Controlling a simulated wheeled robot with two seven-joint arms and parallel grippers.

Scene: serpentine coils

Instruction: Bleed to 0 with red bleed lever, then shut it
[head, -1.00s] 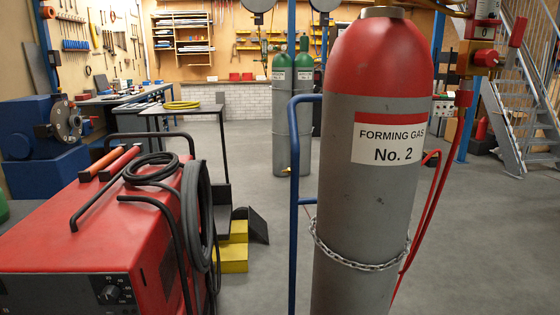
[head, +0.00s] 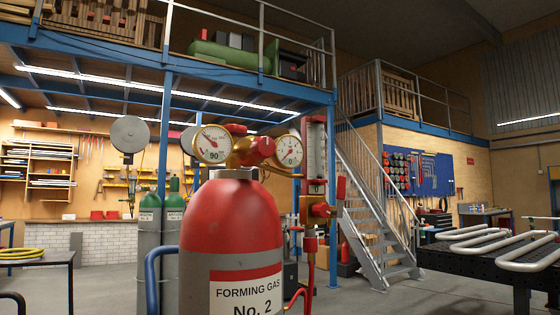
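A grey gas cylinder with a red top (head: 232,232), labelled FORMING GAS No. 2, stands upright at the centre of the head view. A brass regulator on top carries a left gauge (head: 211,143) and a right gauge (head: 288,152); the left one shows 90 and the right one 0, but their needles are too small to read exactly. A red knob (head: 263,147) sits between them. A clear flow tube (head: 316,150) stands to the right. Neither gripper is in view.
Two green-topped cylinders (head: 174,203) stand behind on the left. A dark table with bent grey pipes (head: 490,243) is at the right. A metal staircase (head: 375,215) rises behind. A table with a yellow hose (head: 20,254) is at the far left.

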